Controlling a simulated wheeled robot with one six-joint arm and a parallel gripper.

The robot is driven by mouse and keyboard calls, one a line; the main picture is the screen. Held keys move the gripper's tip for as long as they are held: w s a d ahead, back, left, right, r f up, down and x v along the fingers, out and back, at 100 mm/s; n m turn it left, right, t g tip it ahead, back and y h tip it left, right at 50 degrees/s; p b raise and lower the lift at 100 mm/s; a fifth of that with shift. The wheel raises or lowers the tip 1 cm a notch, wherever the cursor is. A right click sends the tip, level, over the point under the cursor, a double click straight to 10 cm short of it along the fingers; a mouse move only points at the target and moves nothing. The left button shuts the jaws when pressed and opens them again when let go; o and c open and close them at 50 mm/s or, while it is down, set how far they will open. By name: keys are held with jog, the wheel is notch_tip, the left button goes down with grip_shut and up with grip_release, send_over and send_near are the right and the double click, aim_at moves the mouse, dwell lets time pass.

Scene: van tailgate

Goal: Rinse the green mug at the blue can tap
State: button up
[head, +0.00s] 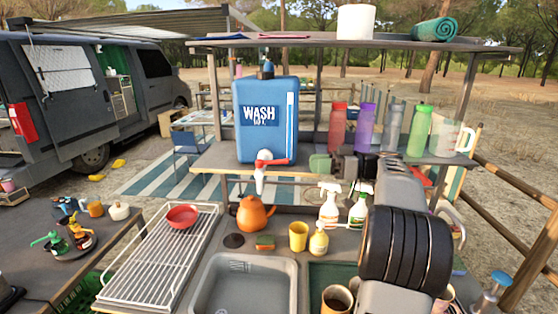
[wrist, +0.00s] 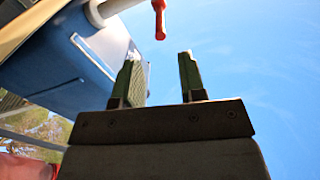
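The blue can (head: 265,135) marked WASH stands on the middle shelf. Its tap (head: 260,183) has a white spout over the sink and a red lever (head: 278,162) pointing right. My gripper (head: 318,164) is right of the lever, close to its end. In the wrist view my gripper (wrist: 160,78) is open and empty, its two green fingers apart. The red lever (wrist: 159,20) hangs beyond the gap between the fingertips, not between them. The blue can (wrist: 75,70) fills the left there. I cannot make out a green mug for certain in either view.
The grey sink (head: 245,285) lies below the tap, with a wire rack (head: 155,270) holding a red bowl (head: 182,216) to its left. An orange kettle (head: 254,214), yellow cup (head: 298,236) and spray bottles (head: 328,206) stand behind. Several bottles (head: 337,128) line the shelf behind my arm.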

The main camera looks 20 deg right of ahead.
aim_at(278, 162)
jog(key=p+x, duration=0.2)
jog(key=x, duration=0.8)
jog(key=shift+w+a, duration=0.15)
jog(key=shift+a, duration=0.1)
jog(key=shift+c, duration=0.2)
grip_shut()
